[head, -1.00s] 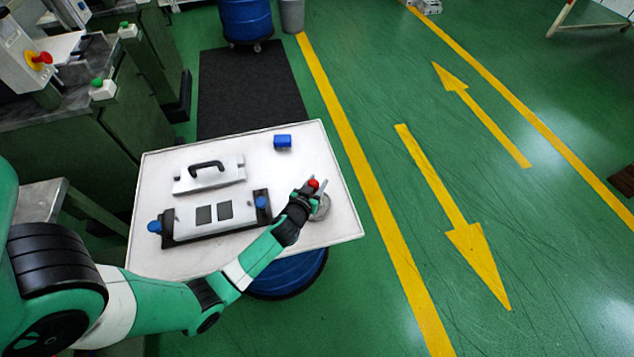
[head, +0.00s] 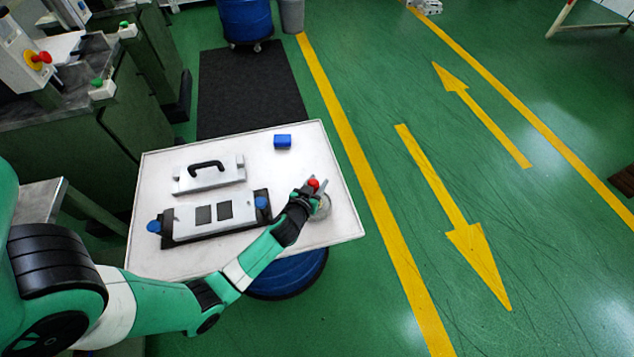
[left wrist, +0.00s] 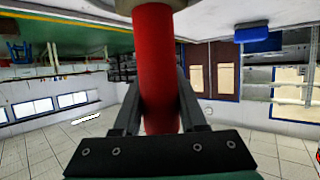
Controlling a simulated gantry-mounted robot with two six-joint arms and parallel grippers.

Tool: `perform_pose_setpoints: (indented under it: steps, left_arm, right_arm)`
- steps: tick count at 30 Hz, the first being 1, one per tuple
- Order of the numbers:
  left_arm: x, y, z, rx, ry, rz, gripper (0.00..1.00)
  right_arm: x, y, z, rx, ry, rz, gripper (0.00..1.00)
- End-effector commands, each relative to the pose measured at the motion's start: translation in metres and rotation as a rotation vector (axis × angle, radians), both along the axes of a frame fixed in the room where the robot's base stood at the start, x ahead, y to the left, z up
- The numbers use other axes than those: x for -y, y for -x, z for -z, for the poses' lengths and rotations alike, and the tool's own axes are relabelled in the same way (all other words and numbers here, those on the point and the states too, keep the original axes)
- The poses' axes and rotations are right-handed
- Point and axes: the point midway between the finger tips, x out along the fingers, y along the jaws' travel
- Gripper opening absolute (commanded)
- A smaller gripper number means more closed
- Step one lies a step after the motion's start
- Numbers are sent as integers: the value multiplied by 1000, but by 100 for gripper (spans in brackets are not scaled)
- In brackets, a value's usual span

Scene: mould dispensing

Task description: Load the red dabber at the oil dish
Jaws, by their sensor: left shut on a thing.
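The red dabber (head: 313,183) is in my left gripper (head: 314,188), at the right side of the white table. In the left wrist view the dabber (left wrist: 157,70) is a thick red cylinder between the two dark fingers, which are shut on it. The oil dish (head: 323,208), round and grey, sits on the table right by the gripper and is partly hidden behind it. A grey rim at the top of the wrist view meets the dabber's end; I cannot tell whether the dabber touches the oil. My right gripper is not in view.
The white table (head: 159,262) also holds a pale mould plate (head: 182,226) with two dark panels and blue knobs, a pale block with a black handle (head: 207,165), and a small blue block (head: 283,141). The table's right front corner is clear. Green machines stand at the left.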

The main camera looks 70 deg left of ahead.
Motion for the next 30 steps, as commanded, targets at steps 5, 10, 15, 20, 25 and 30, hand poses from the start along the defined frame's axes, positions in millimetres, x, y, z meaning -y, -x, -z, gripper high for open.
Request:
perform_pose_setpoints:
  steps: [5, 10, 15, 20, 25, 30]
  left_arm:
    - [0, 1, 3, -5, 4, -2, 0]
    - [0, 1, 3, -6, 4, -2, 0]
    - [0, 2, -3, -6, 5, -2, 0]
    - [0, 1, -20, -3, 4, -2, 0]
    - [0, 1, -37, -3, 2, -1, 0]
    - [0, 0, -53, -1, 1, 0, 0]
  right_arm:
    - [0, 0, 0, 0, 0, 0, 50]
    - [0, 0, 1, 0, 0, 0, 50]
    - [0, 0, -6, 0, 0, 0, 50]
    - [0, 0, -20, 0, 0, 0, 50]
    - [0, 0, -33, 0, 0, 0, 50]
    - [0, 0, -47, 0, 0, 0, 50]
